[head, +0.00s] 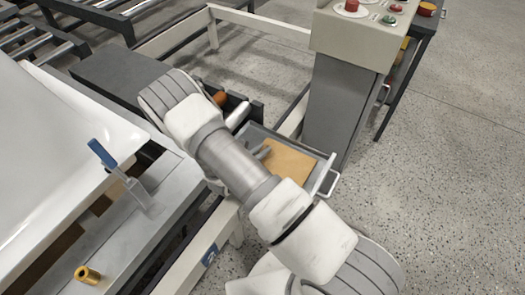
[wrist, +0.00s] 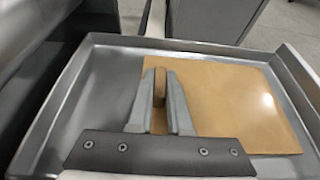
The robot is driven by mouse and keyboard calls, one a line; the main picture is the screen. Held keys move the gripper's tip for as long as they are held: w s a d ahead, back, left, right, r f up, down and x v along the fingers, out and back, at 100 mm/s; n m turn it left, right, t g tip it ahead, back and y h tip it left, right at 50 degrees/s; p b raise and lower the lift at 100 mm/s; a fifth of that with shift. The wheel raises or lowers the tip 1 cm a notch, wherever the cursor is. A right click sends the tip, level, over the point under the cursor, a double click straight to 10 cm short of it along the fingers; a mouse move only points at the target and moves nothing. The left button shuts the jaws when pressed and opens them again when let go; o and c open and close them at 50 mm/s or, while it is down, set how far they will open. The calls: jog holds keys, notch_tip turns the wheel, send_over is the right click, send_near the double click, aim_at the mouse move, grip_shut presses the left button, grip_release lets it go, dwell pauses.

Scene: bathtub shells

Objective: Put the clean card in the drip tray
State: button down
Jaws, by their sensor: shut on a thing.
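The clean card (head: 290,160) is a flat tan rectangle. It is over the grey drip tray (head: 327,170), within the tray's outline, and it also shows in the wrist view (wrist: 235,100). My gripper (head: 263,152) is shut on the card's left part, its two fingers pointing away in the wrist view (wrist: 159,90). The tray shows in the wrist view as a shallow metal pan with raised rims (wrist: 75,80). I cannot tell whether the card touches the tray floor. My arm hides part of the tray in the head view.
A control pedestal (head: 345,100) with red and green buttons stands just behind the tray. A white tub shell (head: 50,150) and a blue-handled clamp (head: 120,170) are at left. Open speckled floor (head: 450,190) lies at right.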

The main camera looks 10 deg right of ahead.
jog(key=shift+f, duration=0.15)
jog(key=c, duration=0.8)
grip_release()
jog(key=shift+c, duration=0.2)
jog(key=shift+r, duration=0.2)
jog(key=p+v, duration=0.3)
jog(key=v, duration=0.9)
